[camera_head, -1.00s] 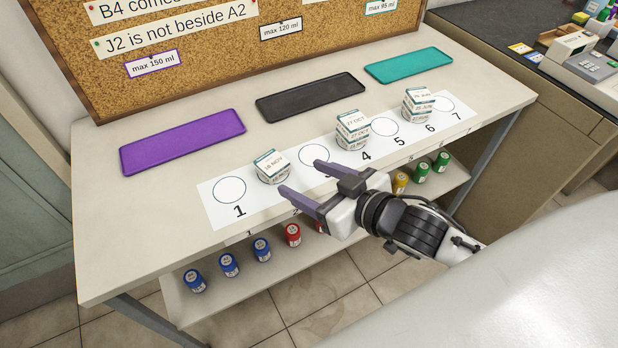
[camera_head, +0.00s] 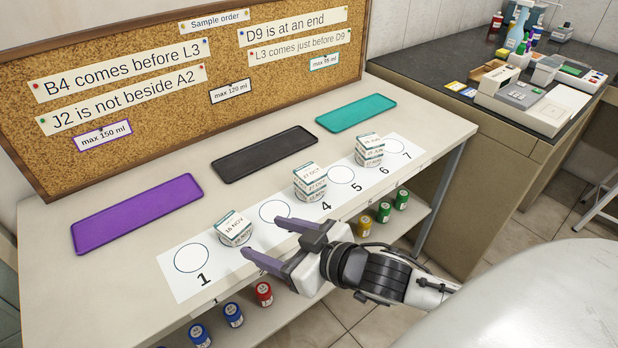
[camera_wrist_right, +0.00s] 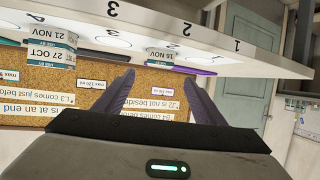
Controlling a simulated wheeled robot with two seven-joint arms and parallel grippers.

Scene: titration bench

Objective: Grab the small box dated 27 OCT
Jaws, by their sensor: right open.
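A stack of small white boxes with teal edges (camera_head: 310,182) stands near number 4 on the numbered strip. In the right wrist view, upside down, a box reading 27 OCT (camera_wrist_right: 45,52) is at the left. A box with a NOV date (camera_head: 233,228) sits on spot 2; it also shows in the right wrist view (camera_wrist_right: 160,57). My right gripper (camera_head: 261,238) is open and empty at the strip's front, by spots 2 and 3, left of the 27 OCT stack. My left gripper is not in view.
Another box stack (camera_head: 369,150) stands near spot 6. Purple (camera_head: 138,214), black (camera_head: 264,154) and teal (camera_head: 356,112) trays lie behind the strip. A corkboard (camera_head: 190,75) rises at the back. Coloured jars, such as a red one (camera_head: 264,294), stand on the lower shelf.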

